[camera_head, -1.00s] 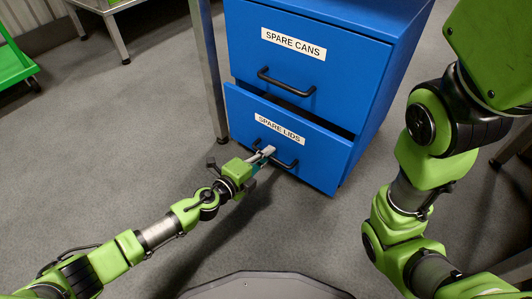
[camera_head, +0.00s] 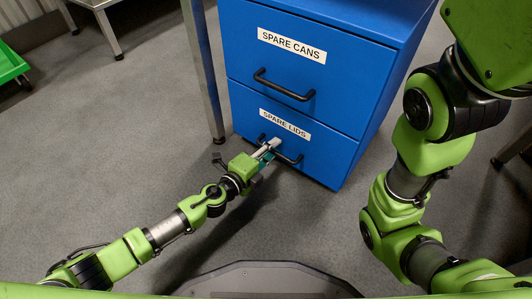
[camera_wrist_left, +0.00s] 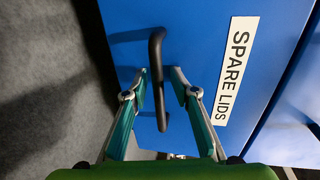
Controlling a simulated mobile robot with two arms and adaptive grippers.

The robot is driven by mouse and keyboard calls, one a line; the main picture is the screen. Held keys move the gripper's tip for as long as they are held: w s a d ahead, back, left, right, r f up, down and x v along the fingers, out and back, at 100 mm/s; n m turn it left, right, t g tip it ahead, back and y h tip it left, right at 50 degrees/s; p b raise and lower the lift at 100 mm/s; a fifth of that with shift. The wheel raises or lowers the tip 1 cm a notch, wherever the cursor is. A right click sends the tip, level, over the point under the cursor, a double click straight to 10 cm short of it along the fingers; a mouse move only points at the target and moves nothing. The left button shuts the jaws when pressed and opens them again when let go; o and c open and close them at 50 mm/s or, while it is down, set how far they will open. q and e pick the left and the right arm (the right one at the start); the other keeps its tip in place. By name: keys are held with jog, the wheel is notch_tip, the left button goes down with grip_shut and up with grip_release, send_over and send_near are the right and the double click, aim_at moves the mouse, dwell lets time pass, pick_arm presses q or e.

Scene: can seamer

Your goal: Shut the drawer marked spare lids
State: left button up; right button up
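The drawer marked spare lids (camera_head: 322,163) is the lower front of a blue cabinet. Its front looks flush with the drawer above, and only a thin seam shows between them. Its black bar handle (camera_head: 289,158) lies below the white label (camera_head: 284,123). My left gripper (camera_head: 272,146) is at this handle. In the left wrist view the handle (camera_wrist_left: 157,95) runs between the two fingers of the left gripper (camera_wrist_left: 160,72), which are apart with a gap on each side. My right gripper is out of view.
The drawer marked spare cans (camera_head: 300,75) above looks shut. A grey metal leg (camera_head: 206,80) stands at the cabinet's left side. A green tray (camera_head: 10,65) is at the far left. Grey floor (camera_head: 110,150) is clear left of the cabinet.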

pick_arm(q)
jog(key=v, duration=1.1)
jog(key=shift+s+a, duration=0.3)
jog(key=shift+r, duration=0.1)
